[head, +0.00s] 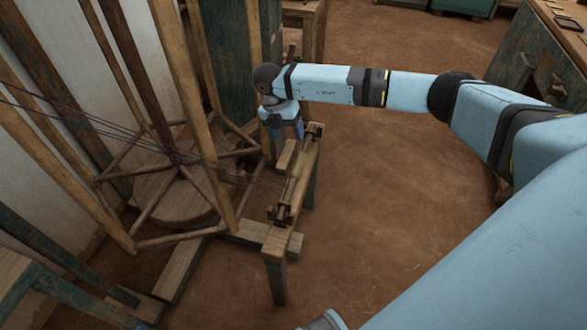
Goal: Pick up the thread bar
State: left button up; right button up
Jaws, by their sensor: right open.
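The thread bar (297,176) looks like a thin wooden bar lying along the top of a narrow wooden stand (276,240), held between dark end brackets. My right gripper (284,133) points down just left of the far end of the stand. It is open, and nothing shows between its fingers, which are small and partly hidden. I cannot tell whether it touches the stand. My left gripper is not in view.
A wooden reel frame (190,100) with slanted poles stands left of the bar, with dark threads (110,130) running across it. A worn workbench (540,50) is at the upper right. The brown floor (385,190) right of the stand is clear.

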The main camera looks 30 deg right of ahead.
send_over(297, 163)
jog(key=w+a, duration=0.1)
notch_tip(297, 163, down, 5)
jog(key=shift+b+x, duration=0.65)
jog(key=shift+x, duration=0.55)
jog(key=shift+f, duration=0.6)
jog(key=b+x, duration=0.1)
jog(key=x, duration=0.3)
jog(key=shift+a+b, duration=0.15)
jog(key=shift+b, duration=0.2)
jog(key=c, duration=1.1)
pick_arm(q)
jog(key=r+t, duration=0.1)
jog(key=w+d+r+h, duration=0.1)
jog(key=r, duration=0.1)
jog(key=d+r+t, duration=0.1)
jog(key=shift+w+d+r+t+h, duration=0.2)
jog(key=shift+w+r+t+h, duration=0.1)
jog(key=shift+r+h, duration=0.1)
pick_arm(e)
jog(key=shift+c, duration=0.2)
jog(key=shift+r, duration=0.1)
